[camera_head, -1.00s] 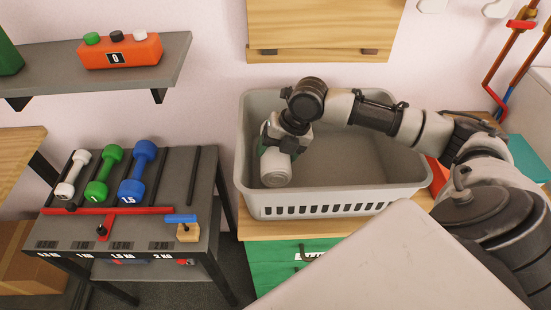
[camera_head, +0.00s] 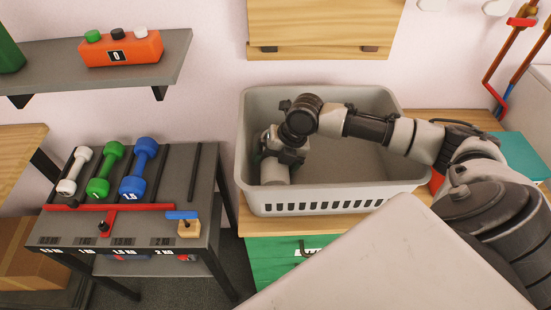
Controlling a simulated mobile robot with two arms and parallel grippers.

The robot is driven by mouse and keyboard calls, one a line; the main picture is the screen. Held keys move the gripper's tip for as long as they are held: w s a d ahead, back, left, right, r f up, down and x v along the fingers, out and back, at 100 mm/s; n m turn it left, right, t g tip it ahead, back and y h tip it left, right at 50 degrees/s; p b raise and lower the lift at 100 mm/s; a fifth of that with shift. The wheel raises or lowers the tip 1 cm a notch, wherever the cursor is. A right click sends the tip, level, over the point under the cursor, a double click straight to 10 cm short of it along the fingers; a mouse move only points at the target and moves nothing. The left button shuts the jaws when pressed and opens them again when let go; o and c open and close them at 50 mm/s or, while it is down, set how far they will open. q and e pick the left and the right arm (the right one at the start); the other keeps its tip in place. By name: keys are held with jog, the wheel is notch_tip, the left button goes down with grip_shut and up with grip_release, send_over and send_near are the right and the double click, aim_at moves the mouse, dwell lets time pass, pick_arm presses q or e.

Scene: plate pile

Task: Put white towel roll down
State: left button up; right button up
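The white towel roll (camera_head: 274,173) is inside the grey basket (camera_head: 335,201), near its left end. It looks upright, and its lower end is hidden by the basket's front wall. My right gripper (camera_head: 277,158) reaches down into the basket and is around the upper part of the roll, apparently shut on it. The fingertips are partly hidden. I cannot tell whether the roll touches the basket floor. My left gripper is not in view.
The basket stands on a wooden top (camera_head: 415,202) above a green drawer (camera_head: 280,255). The basket's middle and right look empty under my arm. A dumbbell rack (camera_head: 160,225) holds white, green and blue dumbbells at left. A pale panel (camera_head: 390,265) fills the front.

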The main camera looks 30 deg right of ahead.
jog(key=v, duration=1.2)
jog(key=shift+r, duration=0.2)
jog(key=shift+a, duration=0.1)
